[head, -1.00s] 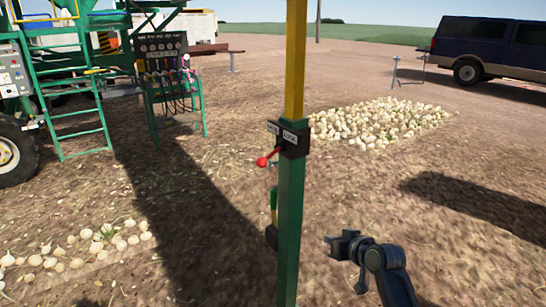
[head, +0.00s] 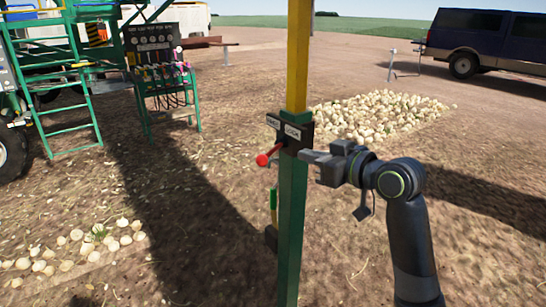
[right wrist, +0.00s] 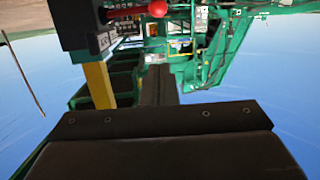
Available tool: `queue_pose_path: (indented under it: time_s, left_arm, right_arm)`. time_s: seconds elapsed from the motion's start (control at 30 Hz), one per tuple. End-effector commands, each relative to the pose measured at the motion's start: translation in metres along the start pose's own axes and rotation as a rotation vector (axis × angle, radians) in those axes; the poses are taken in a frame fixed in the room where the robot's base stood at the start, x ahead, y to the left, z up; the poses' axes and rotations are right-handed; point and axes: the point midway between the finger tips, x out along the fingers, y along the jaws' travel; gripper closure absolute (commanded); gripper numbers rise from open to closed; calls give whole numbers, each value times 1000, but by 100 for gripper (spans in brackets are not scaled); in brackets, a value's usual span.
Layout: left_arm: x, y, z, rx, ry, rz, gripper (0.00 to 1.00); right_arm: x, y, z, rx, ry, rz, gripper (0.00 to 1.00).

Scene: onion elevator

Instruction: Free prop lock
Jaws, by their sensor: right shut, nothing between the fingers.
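The prop is an upright post with a yellow upper part (head: 299,60) and a green lower part (head: 291,220). A black lock block (head: 295,130) with pale labels, one reading LOCK, sits where they meet. A red-knobbed lever (head: 262,160) sticks out to its left; in the right wrist view the red knob (right wrist: 157,8) is at the top edge. My right gripper (head: 310,156) is shut and empty, its tip just right of the post below the block. I cannot tell if it touches. The fingers (right wrist: 158,80) point toward the lever side. My left gripper is out of view.
A green-handled part (head: 273,200) is low on the post. An onion pile (head: 380,115) lies behind at right, and more onions (head: 75,250) lie at left. Green machinery with a ladder (head: 65,110), a control stand (head: 160,70) and a dark vehicle (head: 480,40) stand farther back.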

Motion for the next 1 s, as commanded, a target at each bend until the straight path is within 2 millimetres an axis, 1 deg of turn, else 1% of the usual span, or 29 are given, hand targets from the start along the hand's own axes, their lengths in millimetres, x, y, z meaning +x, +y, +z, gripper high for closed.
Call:
queue_pose_path:
  time_s: [0.17,0.4,0.63,0.67,0.7,0.8,1.0]
  left_arm:
    - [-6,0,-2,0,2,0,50]
    - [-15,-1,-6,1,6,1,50]
    - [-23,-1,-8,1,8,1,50]
    - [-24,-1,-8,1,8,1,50]
    - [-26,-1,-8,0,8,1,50]
    - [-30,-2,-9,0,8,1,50]
    - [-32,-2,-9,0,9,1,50]
  right_arm:
    - [21,-1,-2,5,0,-4,100]
    - [62,-1,-2,4,-1,-3,100]
    - [97,-1,-2,3,-1,-2,100]
    - [101,-1,-1,3,-2,-2,100]
    - [105,-1,6,5,-4,-2,100]
    - [115,-1,17,5,-3,-1,100]
    - [124,-1,27,1,-1,0,100]
